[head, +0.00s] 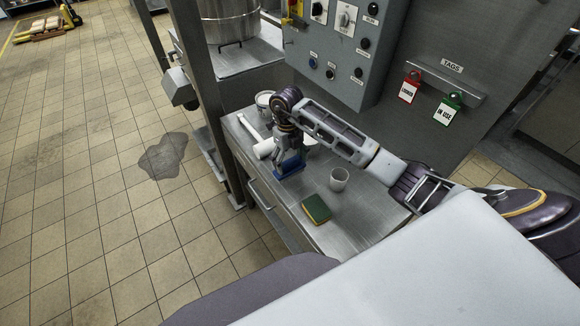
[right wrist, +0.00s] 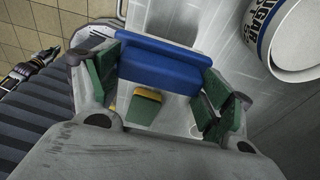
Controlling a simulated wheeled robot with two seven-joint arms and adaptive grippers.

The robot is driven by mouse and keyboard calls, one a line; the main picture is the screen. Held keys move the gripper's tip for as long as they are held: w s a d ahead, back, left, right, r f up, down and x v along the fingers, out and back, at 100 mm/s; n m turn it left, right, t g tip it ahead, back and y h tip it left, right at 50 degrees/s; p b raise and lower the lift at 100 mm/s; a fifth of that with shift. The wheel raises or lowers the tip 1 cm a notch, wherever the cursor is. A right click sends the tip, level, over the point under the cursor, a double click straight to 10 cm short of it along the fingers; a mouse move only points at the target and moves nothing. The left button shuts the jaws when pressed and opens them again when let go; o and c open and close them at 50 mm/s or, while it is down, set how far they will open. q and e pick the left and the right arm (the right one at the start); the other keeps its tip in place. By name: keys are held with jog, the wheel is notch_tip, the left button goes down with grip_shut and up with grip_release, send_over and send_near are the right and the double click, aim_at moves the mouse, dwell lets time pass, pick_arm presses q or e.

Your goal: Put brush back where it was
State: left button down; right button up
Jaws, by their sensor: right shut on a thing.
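My right gripper (head: 289,157) is shut on a blue block-shaped thing, which I take to be the brush (head: 290,166). In the right wrist view the blue brush (right wrist: 160,65) sits between the green finger pads. It is over the steel counter (head: 365,220), near its left edge; I cannot tell whether it touches the top. The brush's underside is hidden. My left gripper is out of the head view; a dark and grey arm end, seemingly mine, shows at the left of the right wrist view (right wrist: 30,72), its jaws unclear.
A white rod-like thing (head: 249,128) lies behind the gripper. A lettered white tub (right wrist: 285,35) is close at the right. A steel post (head: 208,95) rises at the counter's left.

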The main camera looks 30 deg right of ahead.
aim_at(290, 168)
jog(key=shift+f, duration=0.1)
jog(key=shift+f+p, duration=0.45)
jog(key=shift+f, duration=1.4)
jog(key=o, duration=0.9)
jog(key=shift+o, duration=0.2)
jog(key=r, duration=0.3)
jog(key=r+b, duration=0.1)
jog(key=r, duration=0.2)
jog(key=w+r+b, duration=0.1)
jog(key=r, duration=0.2)
jog(key=shift+w, duration=0.1)
jog(key=shift+w+r, duration=0.1)
jog(key=shift+r, duration=1.4)
